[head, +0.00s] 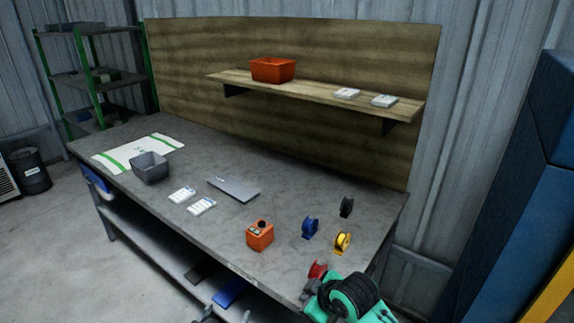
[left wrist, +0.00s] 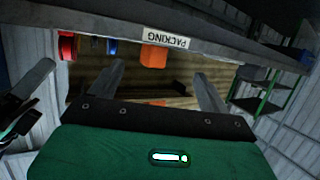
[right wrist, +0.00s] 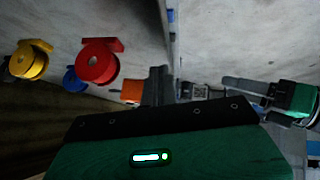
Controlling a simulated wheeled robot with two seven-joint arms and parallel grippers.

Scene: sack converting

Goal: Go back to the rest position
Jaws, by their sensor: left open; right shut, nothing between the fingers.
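My left gripper (head: 226,313) barely enters the head view at the bottom edge, in front of the workbench (head: 130,205). In the left wrist view its two fingers (left wrist: 160,72) are spread apart with nothing between them. My right gripper (head: 309,288) is at the near right corner of the workbench, close to a red spool (head: 317,270). In the right wrist view its fingers (right wrist: 160,78) are together and empty. The red spool (right wrist: 97,62) appears left of them there.
The bench holds a grey bin (head: 150,168), a laptop-like grey plate (head: 234,188), white cards (head: 201,206), an orange box (head: 260,236), and blue (head: 310,228), yellow (head: 342,243) and black (head: 346,207) spools. An orange bin (head: 273,70) sits on the wall shelf. A blue cabinet (head: 520,200) stands right.

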